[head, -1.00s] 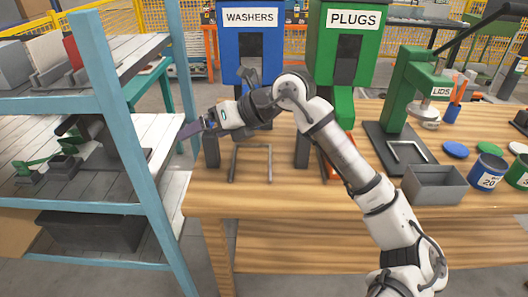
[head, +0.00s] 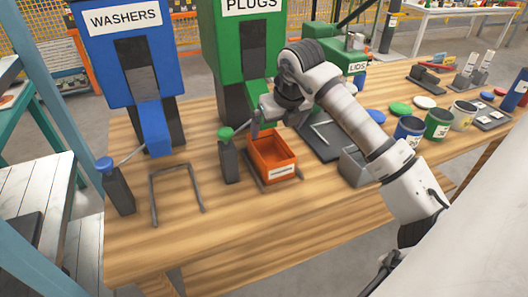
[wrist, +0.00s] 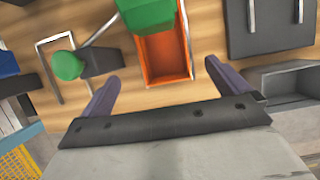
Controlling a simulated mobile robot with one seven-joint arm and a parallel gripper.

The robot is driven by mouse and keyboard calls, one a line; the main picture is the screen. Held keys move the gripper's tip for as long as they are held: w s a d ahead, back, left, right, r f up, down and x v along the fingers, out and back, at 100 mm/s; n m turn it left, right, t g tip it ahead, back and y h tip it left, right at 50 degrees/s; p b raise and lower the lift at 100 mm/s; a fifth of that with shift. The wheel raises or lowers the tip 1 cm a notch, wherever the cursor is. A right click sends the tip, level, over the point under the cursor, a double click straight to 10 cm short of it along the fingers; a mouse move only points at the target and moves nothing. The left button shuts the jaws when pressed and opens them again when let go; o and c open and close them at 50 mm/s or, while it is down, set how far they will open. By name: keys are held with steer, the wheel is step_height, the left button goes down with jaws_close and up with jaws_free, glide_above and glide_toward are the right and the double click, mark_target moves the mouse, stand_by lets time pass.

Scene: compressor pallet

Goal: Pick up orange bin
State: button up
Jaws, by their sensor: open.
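The orange bin (head: 284,172) stands on the wooden table below the green PLUGS dispenser, within a grey wire frame. It is open-topped, with a white label on its front. My gripper (head: 256,124) hangs above and near the bin's back left side in the head view; its fingers are hard to make out there. In the wrist view, my gripper (wrist: 161,70) has its two purple fingers wide apart and empty. The bin (wrist: 166,81) shows beyond and between the fingertips, apart from them. The green spout hides part of its far end.
The green-knobbed lever post (head: 229,160) stands just left of the bin. A dark plate (head: 320,150) and grey box (head: 354,168) are to its right. The blue WASHERS dispenser (head: 125,65) and an empty wire frame (head: 177,198) are left. The table front is clear.

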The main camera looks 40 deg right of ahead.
steer(key=p, duration=0.1)
glide_toward(270, 155)
steer(key=shift+w+a+f+p, duration=0.15)
steer(key=shift+a+f+p, duration=0.2)
steer(key=shift+f+p, duration=0.35)
steer(key=shift+w+a+f+p, duration=0.15)
steer(key=shift+a+f+p, duration=0.2)
steer(key=shift+f+p, duration=0.35)
steer(key=c, duration=0.9)
